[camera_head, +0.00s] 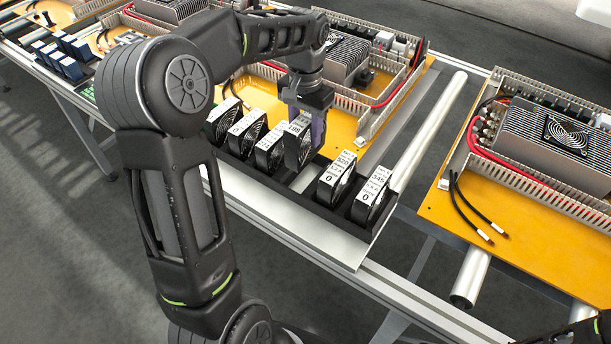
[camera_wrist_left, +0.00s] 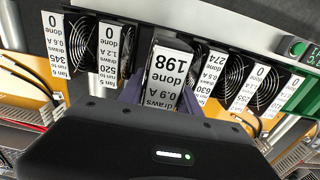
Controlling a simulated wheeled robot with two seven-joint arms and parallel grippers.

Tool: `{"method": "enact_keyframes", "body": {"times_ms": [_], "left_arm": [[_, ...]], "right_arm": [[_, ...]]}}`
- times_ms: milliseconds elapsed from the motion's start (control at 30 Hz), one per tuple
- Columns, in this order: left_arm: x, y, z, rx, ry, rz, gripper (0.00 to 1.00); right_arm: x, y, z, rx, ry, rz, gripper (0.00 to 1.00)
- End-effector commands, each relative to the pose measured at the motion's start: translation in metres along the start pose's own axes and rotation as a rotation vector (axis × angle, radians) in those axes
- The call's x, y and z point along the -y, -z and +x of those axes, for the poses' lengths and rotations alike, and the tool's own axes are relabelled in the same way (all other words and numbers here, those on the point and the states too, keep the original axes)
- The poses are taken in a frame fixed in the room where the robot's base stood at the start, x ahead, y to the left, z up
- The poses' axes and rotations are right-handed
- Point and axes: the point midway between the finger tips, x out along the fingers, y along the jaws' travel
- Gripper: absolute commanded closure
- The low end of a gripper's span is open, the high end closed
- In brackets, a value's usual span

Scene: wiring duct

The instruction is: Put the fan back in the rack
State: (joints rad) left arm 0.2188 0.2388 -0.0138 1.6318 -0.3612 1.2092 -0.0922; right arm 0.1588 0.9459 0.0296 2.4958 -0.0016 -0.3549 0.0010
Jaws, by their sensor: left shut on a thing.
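My left gripper (camera_head: 308,108) is shut on a black fan (camera_head: 298,150) with a white label reading 198. In the left wrist view this fan (camera_wrist_left: 167,75) looks closer to the camera than its neighbours, between the gripper's fingers. The dark rack (camera_head: 322,213) runs along the table's front edge. The held fan is upright over the rack, between the left group of fans and a gap beside the fan labelled 520 (camera_head: 336,180). Whether its bottom touches the rack cannot be told.
The end fan (camera_head: 373,197) stands right of the 520 fan. Several fans, including one labelled 0 (camera_head: 247,133), stand close on the left. Behind are an orange panel (camera_head: 340,125) with ducts and wires, and a grey tube (camera_head: 430,130). A second panel (camera_head: 535,225) lies right.

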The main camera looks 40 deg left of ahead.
Motion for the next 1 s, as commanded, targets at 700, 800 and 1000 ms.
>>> {"method": "enact_keyframes", "body": {"times_ms": [700, 800, 1000], "left_arm": [[0.0, 0.0, 0.06, 0.0, 0.0, 0.0, 1.0], [0.0, -0.001, 0.07, 0.003, -0.001, 0.0, 1.0], [0.0, -0.001, 0.094, 0.002, 0.0, 0.0, 1.0]], "right_arm": [[0.002, 0.0, -0.005, 0.0, 0.0, 0.0, 0.64], [0.002, 0.0, -0.006, 0.0, 0.0, 0.0, 0.64], [0.003, 0.0, -0.009, 0.001, 0.0, 0.0, 0.64]]}}
